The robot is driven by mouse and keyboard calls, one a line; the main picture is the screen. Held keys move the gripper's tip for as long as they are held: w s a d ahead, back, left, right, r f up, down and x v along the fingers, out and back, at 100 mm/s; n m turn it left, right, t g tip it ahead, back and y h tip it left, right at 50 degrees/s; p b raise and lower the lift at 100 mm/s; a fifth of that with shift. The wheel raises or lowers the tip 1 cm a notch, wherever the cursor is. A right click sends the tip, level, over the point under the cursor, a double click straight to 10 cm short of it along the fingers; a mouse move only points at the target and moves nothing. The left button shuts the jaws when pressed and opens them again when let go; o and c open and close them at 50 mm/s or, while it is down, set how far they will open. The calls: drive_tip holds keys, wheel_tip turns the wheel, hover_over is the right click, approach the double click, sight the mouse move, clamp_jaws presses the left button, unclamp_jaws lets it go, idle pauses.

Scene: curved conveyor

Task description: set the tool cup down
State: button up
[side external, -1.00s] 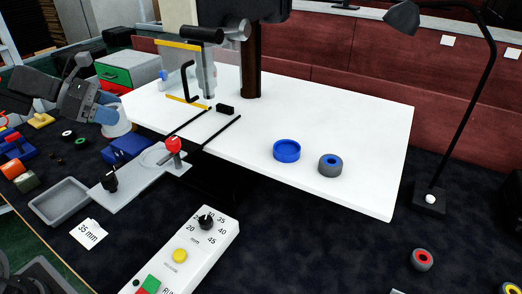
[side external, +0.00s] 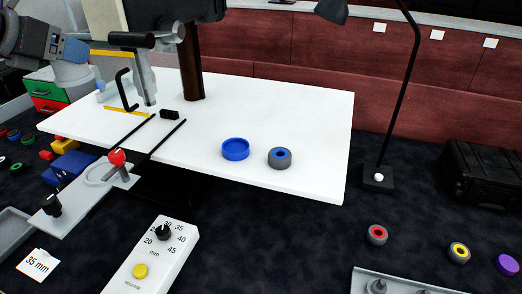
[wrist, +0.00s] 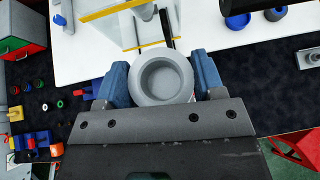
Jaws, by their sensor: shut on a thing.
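The tool cup (wrist: 162,80) is a light grey round cup, seen from above with its open mouth in the wrist view. My gripper (wrist: 163,76) is shut on it, with one blue finger on each side. In the side external view my gripper (side external: 72,50) is at the upper left, and the pale cup (side external: 70,74) shows below its blue finger, in front of the drawer cabinet. The cup appears held off any surface. Its underside is hidden.
The white table (side external: 290,110) holds a blue round dish (side external: 235,149) and a grey-blue ring (side external: 280,158). A black hook and yellow bars stand near its left end. A red-knobbed fixture (side external: 117,158) and control box (side external: 155,255) are in front. The table's right part is mostly clear.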

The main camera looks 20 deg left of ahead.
drive_tip(key=s+d+f+m+g+h, duration=0.4)
drive_tip(key=d+f+m+g+h, duration=0.1)
drive_tip(key=d+f+m, duration=0.3)
drive_tip(key=s+d+f+m+g+h, duration=0.4)
drive_tip(key=d+f+m+g+h, duration=0.15)
drive_tip(key=d+f+m, duration=0.35)
drive_tip(key=w+d+r+n+t+y, duration=0.1)
drive_tip(key=w+d+n+t, duration=0.1)
drive_tip(key=w+d, duration=0.5)
drive_tip(key=w+d+r+n+t+y, duration=0.1)
drive_tip(key=w+d+n+t, duration=0.15)
drive_tip(key=w, duration=0.95)
drive_tip(key=w+d+r+n+t, duration=0.1)
drive_tip(key=w+d+n, duration=0.1)
drive_tip(key=w+d, duration=0.55)
drive_tip(key=d+f, duration=0.2)
drive_tip(key=d, duration=0.1)
drive_tip(key=d+f, duration=0.2)
drive_tip(key=d, duration=0.1)
drive_tip(key=d+f, duration=0.2)
drive_tip(key=d, duration=0.1)
drive_tip(key=shift+w+d+f, duration=0.3)
drive_tip(key=shift+w+d, duration=0.05)
drive_tip(key=shift+f, duration=2.05)
